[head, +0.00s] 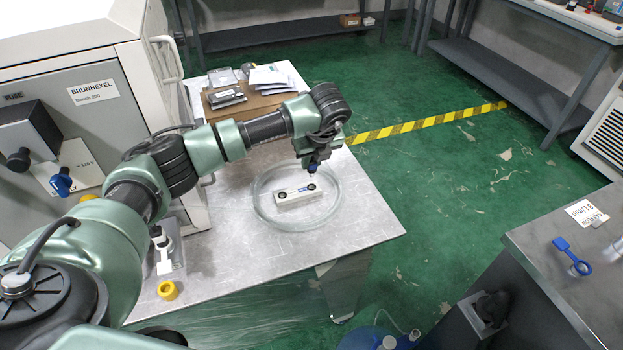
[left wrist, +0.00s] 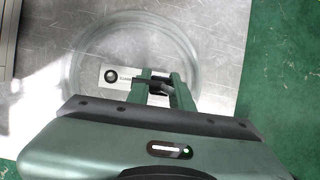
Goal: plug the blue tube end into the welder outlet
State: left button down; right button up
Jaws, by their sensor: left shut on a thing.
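My left gripper (head: 312,168) is above the work table, over the far right of a clear coiled tube (head: 261,210). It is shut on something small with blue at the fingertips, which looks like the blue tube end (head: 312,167). In the left wrist view the fingers (left wrist: 155,88) mostly hide the held piece, which looks dark there. A pale block (head: 295,196) with two round dark ports lies inside the coil, just below the gripper; it also shows in the left wrist view (left wrist: 122,78). I cannot tell which fitting is the welder outlet. My right gripper is not in view.
A grey machine (head: 98,108) labelled BRUNHEXEL, with a blue knob (head: 62,184), stands at left. A cardboard sheet with papers (head: 268,76) lies at the table's back. Table surface beside the coil is clear.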

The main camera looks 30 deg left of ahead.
pick_arm(q)
jog(key=shift+r, duration=0.1)
jog(key=shift+r+p, duration=0.65)
jog(key=shift+r, duration=0.6)
jog(key=shift+s, duration=0.1)
dwell(0.5)
